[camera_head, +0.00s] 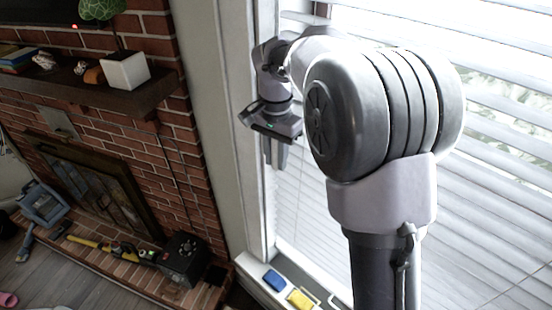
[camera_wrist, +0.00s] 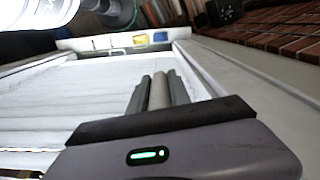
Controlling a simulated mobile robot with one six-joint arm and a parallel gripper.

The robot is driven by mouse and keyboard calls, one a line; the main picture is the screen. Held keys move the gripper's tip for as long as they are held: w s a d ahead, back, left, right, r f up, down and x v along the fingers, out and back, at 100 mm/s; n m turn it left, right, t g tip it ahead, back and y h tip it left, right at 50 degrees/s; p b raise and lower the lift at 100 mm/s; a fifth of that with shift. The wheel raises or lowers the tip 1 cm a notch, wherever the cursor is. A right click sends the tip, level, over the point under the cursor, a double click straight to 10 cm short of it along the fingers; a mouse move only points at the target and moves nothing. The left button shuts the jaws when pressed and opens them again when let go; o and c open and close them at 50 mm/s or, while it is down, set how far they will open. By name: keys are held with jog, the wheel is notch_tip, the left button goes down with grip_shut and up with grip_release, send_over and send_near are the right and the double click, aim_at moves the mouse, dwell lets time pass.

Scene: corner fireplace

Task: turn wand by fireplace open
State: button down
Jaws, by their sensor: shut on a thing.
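My gripper (camera_head: 275,155) is at the left edge of the window, in front of the white slatted blinds (camera_head: 305,190), pointing down. In the wrist view my gripper (camera_wrist: 158,82) has its dark fingers closed around a slim pale grey rod, the wand (camera_wrist: 159,92). The rest of the wand is hidden by my fingers and hand or too thin to make out. The blinds also show in the wrist view (camera_wrist: 70,105). Light and outside shapes show between the slats in the head view, mostly at upper right.
The white window frame (camera_head: 252,150) runs close beside my gripper on the left. A blue sponge (camera_head: 274,281) and a yellow sponge (camera_head: 301,298) lie on the sill below. The brick fireplace (camera_head: 150,150), mantel (camera_head: 90,100) and a black box (camera_head: 184,259) are at left.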

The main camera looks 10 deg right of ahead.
dwell(0.3)
jog(key=c, duration=1.2)
grip_release()
jog(key=shift+d, duration=0.1)
notch_tip(320, 180, up, 17)
jog(key=p, duration=0.3)
jog(key=shift+r, duration=0.2)
